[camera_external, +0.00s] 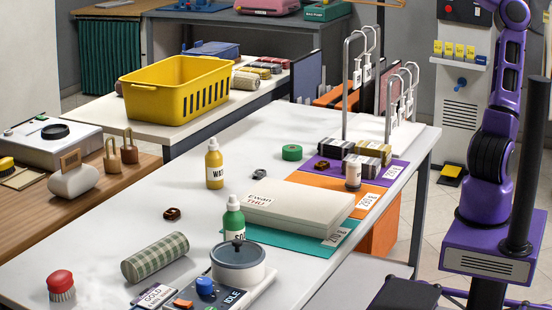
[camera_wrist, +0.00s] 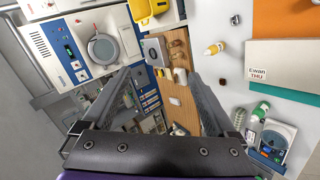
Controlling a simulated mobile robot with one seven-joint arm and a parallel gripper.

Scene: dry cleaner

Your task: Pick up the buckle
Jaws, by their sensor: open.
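Two small pieces on the white table (camera_external: 110,225) could be the buckle; I cannot tell which from their shape. One is a dark grey piece (camera_external: 259,174) behind the white box, also in the wrist view (camera_wrist: 235,19). The other is a brown, square-looking piece (camera_external: 172,213) left of the yellow bottle, also in the wrist view (camera_wrist: 222,81). A similar brown piece (camera_external: 321,165) lies on the purple mat. My gripper (camera_wrist: 163,88) is open and empty, high above and well apart from these pieces. It is out of frame in the external view.
A yellow bottle (camera_external: 214,165), green bottle (camera_external: 233,218), white box (camera_external: 297,207), green tape roll (camera_external: 292,152) and grey-lidded pot (camera_external: 237,264) stand on the table. A metal rack (camera_external: 346,90) rises at its back right. The table's left middle is mostly clear.

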